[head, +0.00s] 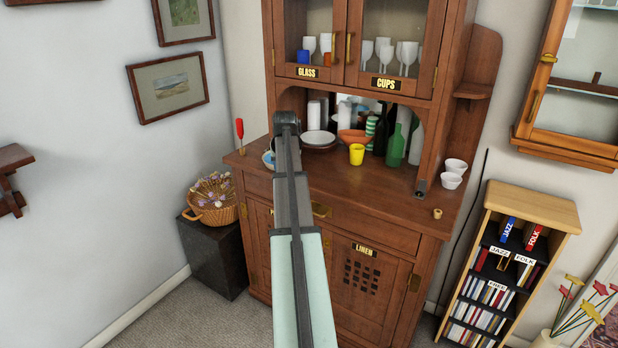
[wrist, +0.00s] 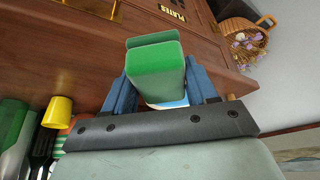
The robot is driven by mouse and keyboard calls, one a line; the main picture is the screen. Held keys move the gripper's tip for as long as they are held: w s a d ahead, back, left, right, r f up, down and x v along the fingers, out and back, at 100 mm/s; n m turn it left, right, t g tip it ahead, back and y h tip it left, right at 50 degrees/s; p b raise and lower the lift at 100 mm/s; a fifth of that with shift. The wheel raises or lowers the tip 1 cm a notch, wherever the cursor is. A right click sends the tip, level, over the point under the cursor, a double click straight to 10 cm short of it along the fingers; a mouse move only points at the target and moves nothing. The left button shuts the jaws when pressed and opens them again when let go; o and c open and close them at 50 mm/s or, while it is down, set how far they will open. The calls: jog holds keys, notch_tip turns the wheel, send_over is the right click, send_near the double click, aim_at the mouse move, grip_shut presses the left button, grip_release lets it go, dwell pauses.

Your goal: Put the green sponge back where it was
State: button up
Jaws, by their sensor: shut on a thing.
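The green sponge (wrist: 157,66) is in my gripper (wrist: 156,82), between the two blue fingers in the wrist view. It is a green block with a pale side, and a second green edge shows behind it. A white and blue thing, perhaps a dish, shows partly below the sponge in that view; I cannot tell whether they touch. In the head view my arm hides the gripper and the sponge. The gripper is over the left part of the wooden dresser's counter (head: 397,208), whose top also shows in the wrist view (wrist: 60,50).
A red-handled tool (head: 240,132) stands at the left edge. White bowls (head: 453,174) are at right. The counter's front middle is clear.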

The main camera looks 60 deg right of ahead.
notch_tip(320, 180, up, 4)
jog(key=m, duration=0.1)
send_over(309, 175)
jog(key=s+a, duration=0.1)
jog(key=a, duration=0.2)
jog(key=shift+d+r+m+g, duration=0.5)
jog(key=shift+d+r+m, duration=0.1)
jog(key=shift+d+m, duration=0.4)
jog(key=shift+h, duration=0.3)
jog(key=shift+w+f, duration=0.15)
jog(key=shift+f, duration=2.35)
jog(key=shift+w+f, duration=0.1)
jog(key=shift+f, duration=2.4)
jog(key=o, duration=1.1)
jog(key=shift+f, duration=0.1)
